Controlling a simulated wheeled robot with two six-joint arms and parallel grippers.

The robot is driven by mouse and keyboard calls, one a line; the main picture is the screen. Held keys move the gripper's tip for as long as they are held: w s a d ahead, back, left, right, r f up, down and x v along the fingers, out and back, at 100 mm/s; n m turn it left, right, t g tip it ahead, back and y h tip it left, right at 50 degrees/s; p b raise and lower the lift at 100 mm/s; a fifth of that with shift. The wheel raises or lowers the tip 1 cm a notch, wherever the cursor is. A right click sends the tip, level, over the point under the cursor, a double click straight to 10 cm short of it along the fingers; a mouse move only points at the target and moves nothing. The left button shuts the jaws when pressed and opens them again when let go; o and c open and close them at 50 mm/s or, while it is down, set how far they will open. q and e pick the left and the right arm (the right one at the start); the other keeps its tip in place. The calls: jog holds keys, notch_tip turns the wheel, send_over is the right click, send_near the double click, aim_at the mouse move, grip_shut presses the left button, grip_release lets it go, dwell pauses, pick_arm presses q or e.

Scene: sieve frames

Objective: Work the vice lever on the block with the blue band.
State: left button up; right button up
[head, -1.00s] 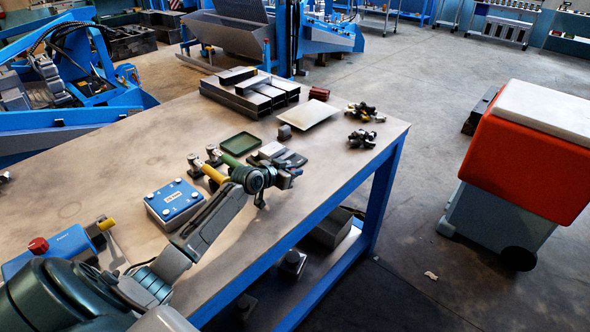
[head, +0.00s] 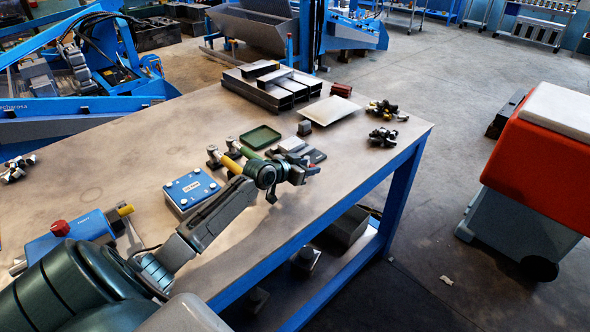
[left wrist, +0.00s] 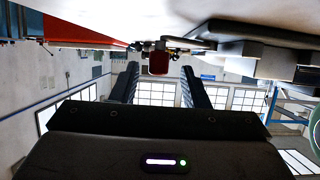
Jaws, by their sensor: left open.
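I cannot make out a blue band or a vice lever for certain. My right gripper is not in view.
The table (head: 120,160) holds a blue box (head: 192,188), a green tray (head: 260,136), metal bars (head: 270,88), a pale plate (head: 328,111) and dark clusters of parts (head: 383,136). A blue unit with a red knob (head: 60,228) is at front left. A red-and-grey bin (head: 535,165) stands right.

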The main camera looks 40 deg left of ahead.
pick_arm(q)
jog(key=b+v, duration=0.1)
jog(key=v, duration=0.7)
jog(key=shift+s+a, duration=0.1)
jog(key=shift+s, duration=0.1)
